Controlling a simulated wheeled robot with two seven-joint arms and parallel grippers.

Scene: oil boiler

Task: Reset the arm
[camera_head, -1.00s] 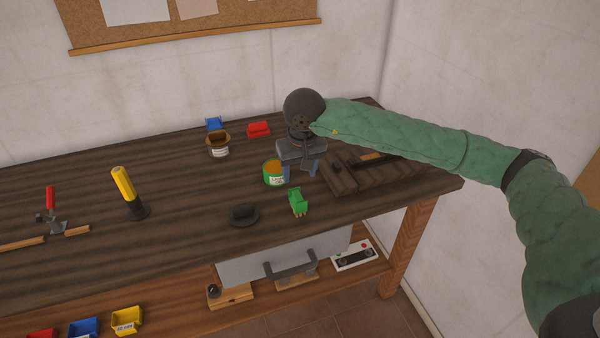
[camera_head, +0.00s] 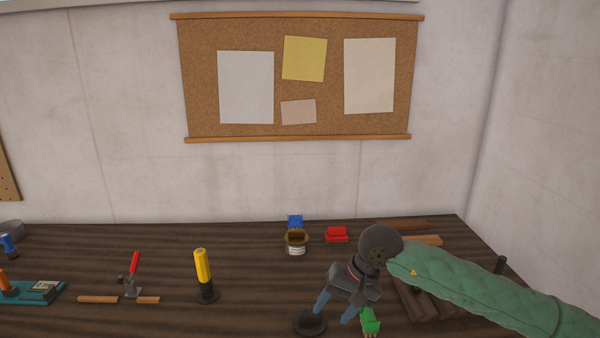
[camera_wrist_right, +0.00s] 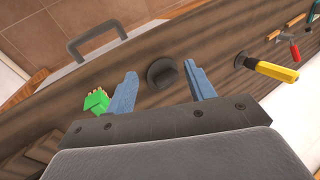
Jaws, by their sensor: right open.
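My right arm's green sleeve (camera_head: 470,285) comes in from the right in the head view. My right gripper (camera_head: 337,308) is open and empty, with its blue fingers pointing down toward the front of the workbench (camera_head: 235,310). In the right wrist view the open fingers (camera_wrist_right: 160,70) frame a round black piece (camera_wrist_right: 163,73) lying on the bench, which also shows in the head view (camera_head: 310,323). They do not hold it. A small green item (camera_head: 370,322) is beside the gripper and shows in the wrist view too (camera_wrist_right: 96,103). My left gripper is out of view.
A yellow-handled tool (camera_head: 204,275) and a red-handled clamp (camera_head: 133,272) are left. Dark wooden blocks (camera_head: 413,302) lie under my arm. A corkboard (camera_head: 300,75) hangs behind.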

